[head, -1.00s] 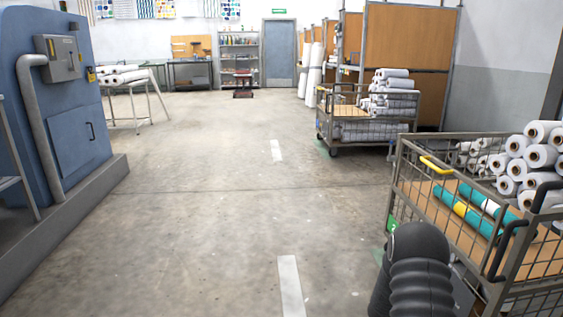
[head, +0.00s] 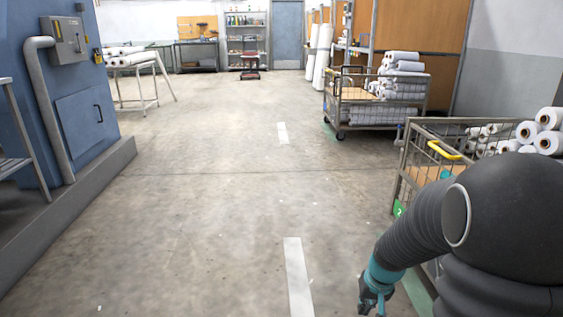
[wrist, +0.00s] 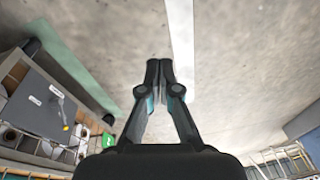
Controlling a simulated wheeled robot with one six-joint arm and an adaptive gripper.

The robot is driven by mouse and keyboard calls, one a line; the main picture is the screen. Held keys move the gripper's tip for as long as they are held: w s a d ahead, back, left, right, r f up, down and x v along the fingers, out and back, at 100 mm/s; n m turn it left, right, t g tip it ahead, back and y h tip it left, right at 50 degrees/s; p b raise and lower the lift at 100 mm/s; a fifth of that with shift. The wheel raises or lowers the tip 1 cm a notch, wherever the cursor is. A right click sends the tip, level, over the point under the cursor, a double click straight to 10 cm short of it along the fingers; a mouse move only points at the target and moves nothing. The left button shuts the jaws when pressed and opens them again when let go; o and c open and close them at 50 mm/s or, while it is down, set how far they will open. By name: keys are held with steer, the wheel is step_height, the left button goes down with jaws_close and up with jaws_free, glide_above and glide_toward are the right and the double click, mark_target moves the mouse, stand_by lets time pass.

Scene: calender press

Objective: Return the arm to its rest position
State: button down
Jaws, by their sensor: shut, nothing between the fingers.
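My gripper (head: 372,303) hangs at the lower right of the head view, at the end of my dark arm, over the floor left of the near cart. In the wrist view my gripper (wrist: 159,66) is shut, its two fingertips together, with nothing between them. Bare concrete floor and a white line (wrist: 181,45) show beyond the fingertips. My arm covers much of the near cart in the head view.
The near wire cart (head: 425,157) with white rolls stands close on the right. A second cart (head: 372,119) stands farther back. The blue machine (head: 80,120) on its grey plinth (head: 75,205) is at left. The middle floor (head: 215,200) is clear.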

steer(key=s+a+r+t, duration=0.1)
steer(key=s+a+r, duration=0.1)
steer(key=s+r, duration=0.7)
steer(key=s+a+r+n+t+h+p, duration=0.1)
steer(key=s+a+r+t, duration=0.1)
steer(key=s+r, duration=0.8)
step_height(320, 180, up, 3)
steer(key=shift+s+a+f+t, duration=0.1)
steer(key=shift+s+a+t, duration=0.2)
steer(key=shift+a, duration=0.4)
steer(key=shift+a, duration=0.1)
